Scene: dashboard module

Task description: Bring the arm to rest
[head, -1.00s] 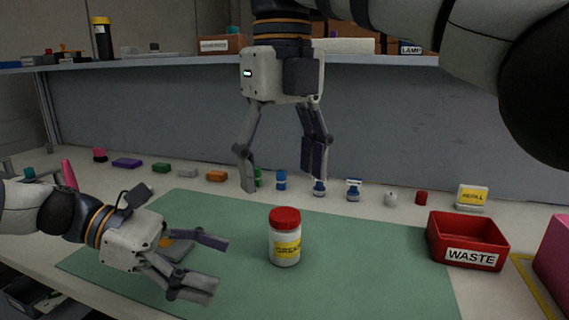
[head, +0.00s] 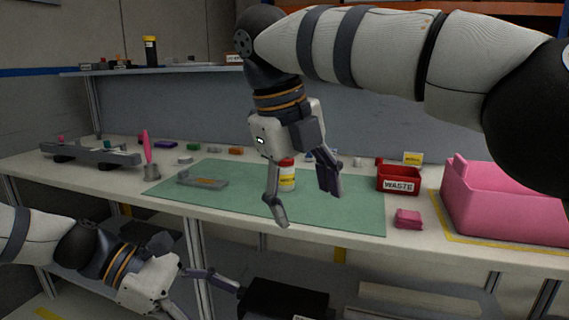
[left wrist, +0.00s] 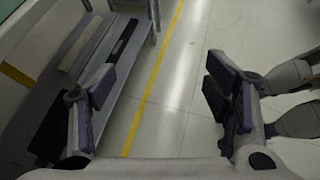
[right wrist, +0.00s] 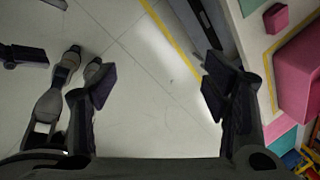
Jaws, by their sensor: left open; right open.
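My right gripper (head: 306,206) hangs fingers-down in the middle of the head view, open and empty. It appears in front of the green mat (head: 240,206) and partly covers a white jar with a red lid and yellow label (head: 287,180). My left gripper (head: 208,300) is low at the left of the head view, in front of the bench edge, open; one finger is partly cut off by the frame. In the right wrist view the open jaws (right wrist: 155,88) also frame bare floor.
The bench carries a grey tray (head: 203,181), a red WASTE bin (head: 399,178), a pink bin (head: 505,212) and a small pink block (head: 408,218). Below it, a lower shelf holds a black box (head: 283,300). Open floor (left wrist: 180,110) lies in front.

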